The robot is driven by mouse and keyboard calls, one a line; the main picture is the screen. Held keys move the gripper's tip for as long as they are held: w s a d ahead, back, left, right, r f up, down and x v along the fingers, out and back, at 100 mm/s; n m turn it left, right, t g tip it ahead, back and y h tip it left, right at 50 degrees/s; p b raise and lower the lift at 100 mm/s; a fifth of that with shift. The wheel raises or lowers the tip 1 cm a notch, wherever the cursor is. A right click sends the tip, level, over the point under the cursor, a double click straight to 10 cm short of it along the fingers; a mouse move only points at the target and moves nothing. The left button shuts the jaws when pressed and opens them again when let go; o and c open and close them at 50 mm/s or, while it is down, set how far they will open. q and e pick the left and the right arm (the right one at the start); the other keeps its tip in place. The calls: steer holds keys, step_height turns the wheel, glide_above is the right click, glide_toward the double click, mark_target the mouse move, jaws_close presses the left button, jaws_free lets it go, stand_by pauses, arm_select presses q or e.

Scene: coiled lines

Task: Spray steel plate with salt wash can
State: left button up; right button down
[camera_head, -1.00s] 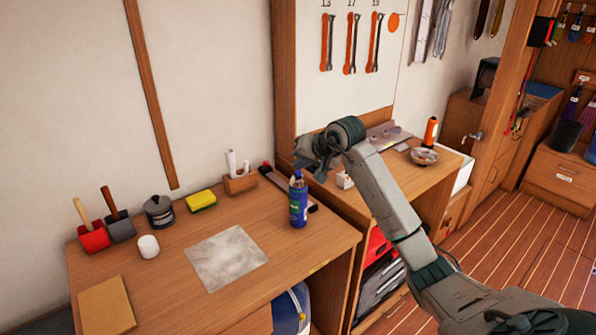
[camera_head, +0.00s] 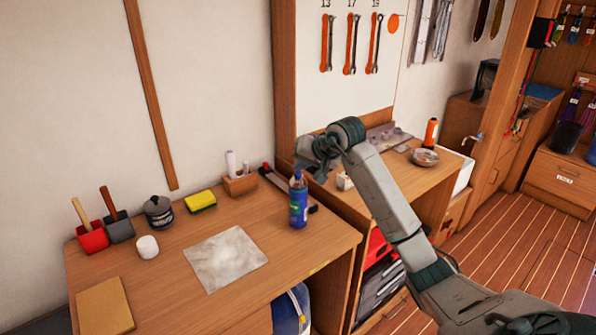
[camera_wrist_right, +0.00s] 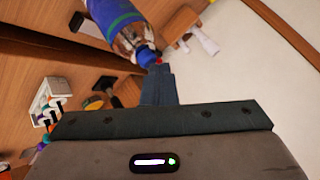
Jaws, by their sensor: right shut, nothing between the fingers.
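The salt wash can (camera_head: 298,203), a blue bottle with a blue top, stands upright near the right edge of the left bench. It also shows at the top of the right wrist view (camera_wrist_right: 117,18). The steel plate (camera_head: 226,260), a flat grey square with pale blotches, lies on the bench to the left of the can. My right gripper (camera_head: 308,167) is above and behind the can, apart from it. Its fingers are shut and empty in the wrist view (camera_wrist_right: 158,84), pointing towards the can's top. My left gripper is not in view.
A yellow sponge (camera_head: 201,201), a dark jar (camera_head: 159,212), a white cup (camera_head: 147,246) and red and grey brush holders line the bench's back and left. A wooden holder (camera_head: 240,184) stands behind the can. A brown board (camera_head: 104,306) lies front left.

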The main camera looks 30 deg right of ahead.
steer(key=shift+r, duration=0.15)
step_height(320, 180, up, 6)
steer(key=p, duration=0.3)
stand_by(0.4)
stand_by(0.7)
